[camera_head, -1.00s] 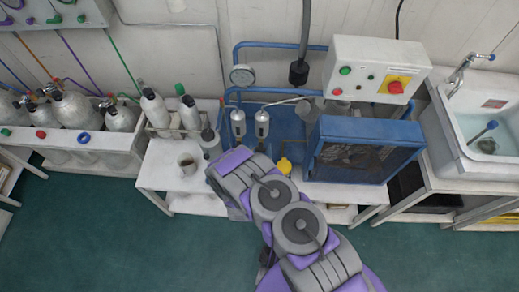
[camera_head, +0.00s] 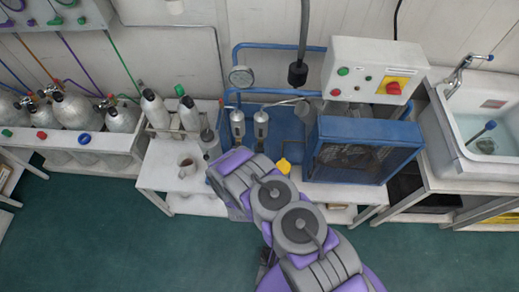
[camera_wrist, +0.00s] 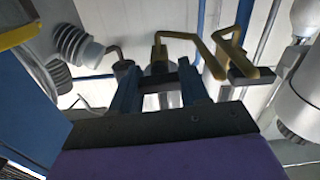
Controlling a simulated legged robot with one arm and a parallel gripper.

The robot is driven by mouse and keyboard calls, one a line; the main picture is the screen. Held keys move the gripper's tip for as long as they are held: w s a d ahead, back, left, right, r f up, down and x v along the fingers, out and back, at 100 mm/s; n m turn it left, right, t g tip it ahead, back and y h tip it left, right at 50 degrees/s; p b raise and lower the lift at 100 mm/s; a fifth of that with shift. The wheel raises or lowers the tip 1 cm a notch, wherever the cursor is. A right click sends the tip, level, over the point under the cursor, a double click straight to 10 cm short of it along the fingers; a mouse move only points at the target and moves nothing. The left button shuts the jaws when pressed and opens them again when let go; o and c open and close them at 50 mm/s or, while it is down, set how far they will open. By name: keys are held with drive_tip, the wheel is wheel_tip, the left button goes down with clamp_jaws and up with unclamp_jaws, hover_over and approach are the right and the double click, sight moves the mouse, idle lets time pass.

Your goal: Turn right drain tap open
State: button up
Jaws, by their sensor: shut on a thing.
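In the wrist view, my gripper (camera_wrist: 160,90) has its two blue-grey fingers on either side of a dark tap lever (camera_wrist: 158,86), below a bent brass tube (camera_wrist: 175,36). The jaws are shut on this lever. A second dark lever (camera_wrist: 250,76) sits to the right, beside another brass tube, outside the fingers. I cannot tell from the view alone which of the two is the right drain tap. In the head view, two silver filter cylinders (camera_head: 237,122) (camera_head: 261,124) stand on the blue compressor frame. My arm hides the gripper and the taps there.
A blue caged housing (camera_head: 352,150) and a white control box (camera_head: 375,70) stand right of the cylinders. A mug (camera_head: 187,167) is on the white bench to the left, near gas bottles (camera_head: 155,108). A sink (camera_head: 490,120) is at far right. The green floor in front is clear.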

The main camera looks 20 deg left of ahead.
drive_tip(key=n+p, duration=0.1)
drive_tip(key=n, duration=0.6)
drive_tip(key=shift+s+f+n, duration=0.1)
drive_tip(key=shift+f+n, duration=0.05)
drive_tip(key=shift+n, duration=0.25)
drive_tip(key=n, duration=0.3)
drive_tip(key=shift+n, duration=0.3)
drive_tip(key=shift+a+n+b, duration=0.15)
drive_tip(key=shift+n+b, duration=0.65)
drive_tip(key=shift+n, duration=1)
drive_tip(key=o, duration=1.1)
drive_tip(key=shift+a, duration=0.1)
drive_tip(key=shift+c, duration=0.2)
